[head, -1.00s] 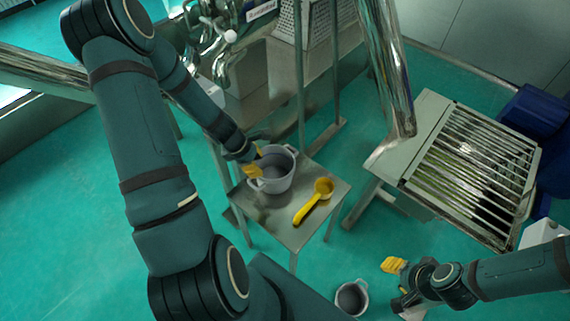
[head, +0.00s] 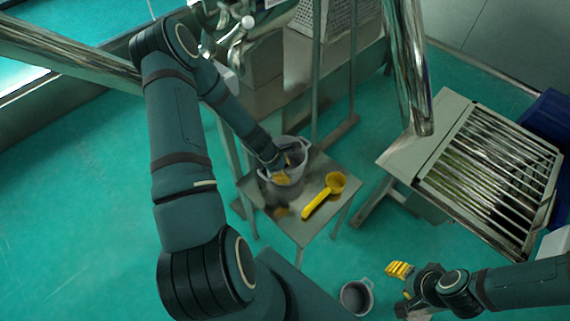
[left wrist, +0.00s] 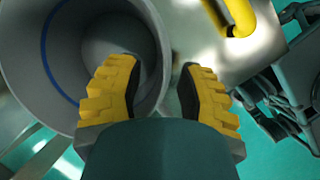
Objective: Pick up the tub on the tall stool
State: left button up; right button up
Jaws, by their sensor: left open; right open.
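The grey tub (head: 301,164) stands on the tall metal stool (head: 310,228), beside a yellow scoop (head: 325,194). My left gripper (head: 284,170) is open at the tub, its forearm covering part of the rim. In the left wrist view the tub's wide mouth (left wrist: 75,40), with a blue line inside, fills the left side. There the left yellow finger overlaps the tub and the right one lies beyond its edge; whether either touches is unclear. My right gripper (head: 405,283) is open and empty, low at the lower right.
A second, smaller grey tub (head: 357,298) stands lower down, near my right gripper. A slatted metal sieve (head: 490,170) is at the right. A shiny steel post (head: 407,70) and thin frame uprights rise behind the stool. Green floor is open at the left.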

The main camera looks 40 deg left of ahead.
pick_arm(q)
jog(key=shift+x, duration=0.75)
grip_shut()
